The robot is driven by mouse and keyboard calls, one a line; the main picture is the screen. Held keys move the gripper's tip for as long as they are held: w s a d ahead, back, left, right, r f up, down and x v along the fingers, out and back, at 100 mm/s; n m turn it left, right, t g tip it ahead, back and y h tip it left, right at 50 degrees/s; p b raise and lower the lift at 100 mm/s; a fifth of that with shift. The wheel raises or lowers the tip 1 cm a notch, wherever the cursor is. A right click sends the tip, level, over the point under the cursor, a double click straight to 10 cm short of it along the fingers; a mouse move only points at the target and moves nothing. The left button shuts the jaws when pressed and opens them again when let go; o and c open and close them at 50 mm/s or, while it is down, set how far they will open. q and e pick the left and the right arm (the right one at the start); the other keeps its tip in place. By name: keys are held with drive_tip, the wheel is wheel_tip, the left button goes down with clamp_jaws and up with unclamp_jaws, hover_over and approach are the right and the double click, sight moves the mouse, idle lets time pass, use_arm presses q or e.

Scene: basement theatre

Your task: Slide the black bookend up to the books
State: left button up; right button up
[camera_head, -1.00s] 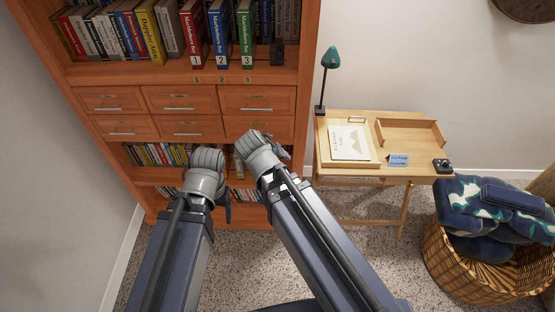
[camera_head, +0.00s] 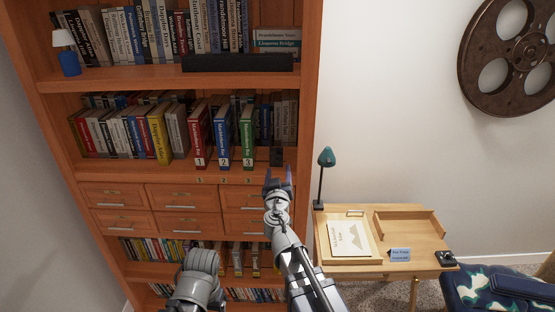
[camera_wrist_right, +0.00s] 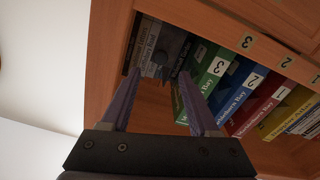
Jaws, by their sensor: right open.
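The black bookend (camera_head: 277,156) stands on the middle shelf, right of the green book marked 3 (camera_head: 247,138), with a gap between them. The blue book 2 (camera_head: 222,138) and red book 1 (camera_head: 198,136) stand further left. My right gripper (camera_head: 278,178) is open and empty, in front of and slightly below the bookend. In the right wrist view, the open fingers (camera_wrist_right: 160,75) point toward the shelf, the dark bookend (camera_wrist_right: 173,42) beyond them and the green book (camera_wrist_right: 212,72) to the right. My left arm shows at the bottom, its gripper hidden.
Number labels (camera_head: 223,180) run along the shelf's front edge, with drawers (camera_head: 182,195) below. A back row of books stands behind the bookend. The bookcase's right side panel (camera_head: 306,120) is close to the bookend. A desk (camera_head: 400,255) with a green lamp (camera_head: 326,158) stands right.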

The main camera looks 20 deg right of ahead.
sight(278, 158)
drive_tip(key=shift+x, duration=4)
drive_tip(key=shift+s, duration=0.1)
drive_tip(key=shift+c, duration=0.3)
clamp_jaws()
drive_tip(key=shift+a, duration=0.1)
